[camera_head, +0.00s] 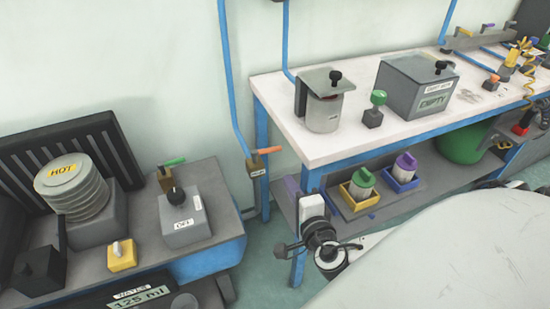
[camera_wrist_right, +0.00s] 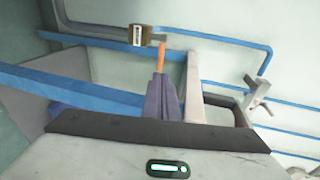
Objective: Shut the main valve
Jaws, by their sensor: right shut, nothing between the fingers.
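The main valve (camera_head: 258,164) is a small brass-coloured block with a label, on the blue pipe that runs down the wall between the two tables. Its orange handle (camera_head: 269,150) points right, across the pipe. The valve (camera_wrist_right: 137,34) and the handle (camera_wrist_right: 162,60) also show in the right wrist view. My right gripper (camera_head: 292,182) is below and right of the handle, its purple fingers pointing up. In the right wrist view its shut fingers (camera_wrist_right: 161,85) are in line with the handle's end; whether they touch it I cannot tell. My left gripper is out of view.
A grey box (camera_head: 184,220) and a coiled heater marked HOT (camera_head: 74,190) are on that bench. The white workbench (camera_head: 270,92) edge is right of the main valve.

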